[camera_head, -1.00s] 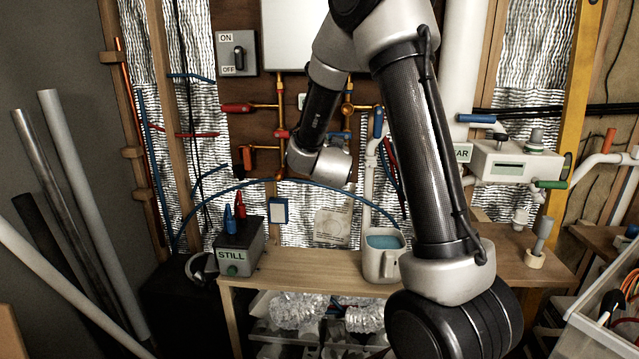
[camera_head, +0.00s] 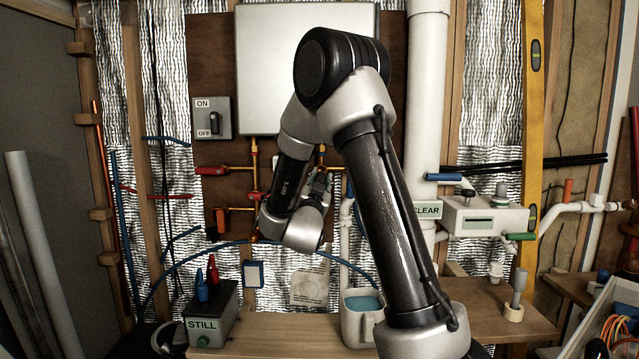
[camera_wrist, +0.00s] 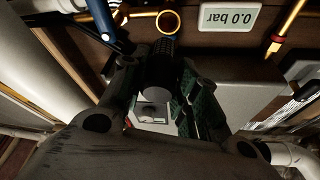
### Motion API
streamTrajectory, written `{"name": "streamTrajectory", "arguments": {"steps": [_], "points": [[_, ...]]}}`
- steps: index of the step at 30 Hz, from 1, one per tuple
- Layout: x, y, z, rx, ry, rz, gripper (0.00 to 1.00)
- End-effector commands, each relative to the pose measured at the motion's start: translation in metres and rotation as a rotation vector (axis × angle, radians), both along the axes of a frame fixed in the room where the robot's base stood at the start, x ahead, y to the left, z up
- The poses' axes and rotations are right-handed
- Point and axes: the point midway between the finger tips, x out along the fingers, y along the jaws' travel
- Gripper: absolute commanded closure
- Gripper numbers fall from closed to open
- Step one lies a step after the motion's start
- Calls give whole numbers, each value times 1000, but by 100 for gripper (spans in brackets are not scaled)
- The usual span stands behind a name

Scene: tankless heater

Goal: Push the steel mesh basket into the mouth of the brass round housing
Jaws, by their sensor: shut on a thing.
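In the wrist view, my gripper (camera_wrist: 158,88) is shut on a dark cylindrical piece, which I take to be the steel mesh basket (camera_wrist: 163,47); its meshed end points away from the wrist. Just beyond that end is a brass ring with an open mouth, the round housing (camera_wrist: 168,11). The basket's tip is close to the ring and looks outside it; whether they touch I cannot tell. In the head view, my gripper (camera_head: 319,186) is small and partly hidden by my arm, in front of the pipework. The basket and the housing's mouth cannot be made out there.
A blue lever (camera_wrist: 101,16) is left of the ring and a 0.0 bar display (camera_wrist: 229,18) right of it. Brass pipes with red valve handles (camera_head: 211,170) run across the board below the white heater box (camera_head: 272,75).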

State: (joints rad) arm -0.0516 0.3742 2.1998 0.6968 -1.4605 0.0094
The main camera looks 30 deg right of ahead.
Motion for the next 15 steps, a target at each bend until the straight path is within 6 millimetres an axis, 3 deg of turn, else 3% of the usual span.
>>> {"name": "streamTrajectory", "arguments": {"steps": [15], "points": [[39, -25, 0, 0, 0, -1, 100]]}}
